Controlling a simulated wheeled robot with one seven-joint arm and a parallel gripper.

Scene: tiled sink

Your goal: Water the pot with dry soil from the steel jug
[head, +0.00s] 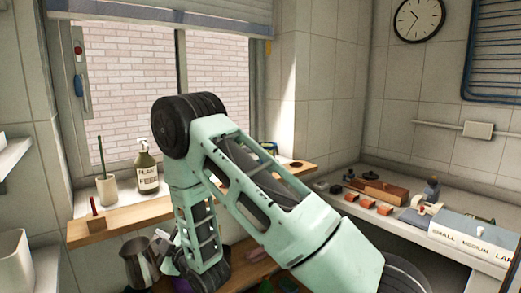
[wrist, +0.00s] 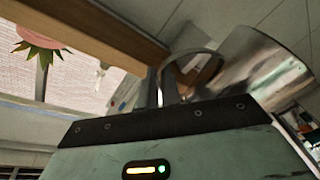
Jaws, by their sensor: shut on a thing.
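The steel jug (head: 138,262) is at the lower left in the head view, below the wooden sill. It also fills the upper right of the wrist view (wrist: 262,68), shiny and tilted in that picture. My gripper (wrist: 168,88) is shut on the jug's handle. In the head view my arm hides most of the gripper. A pinkish pot-like shape with green leaves (wrist: 45,38) shows at the upper left of the wrist view, cut off by the edge. Its soil is hidden, and I cannot pick out the dry-soil pot in either view.
The wooden sill (head: 125,217) runs under the window. On it stand a plant feed bottle (head: 147,170) and a pale cup with a brush (head: 106,188). A red stick (head: 93,206) stands near its left end. A tiled ledge (head: 400,222) at right holds small blocks and a labelled box (head: 468,232).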

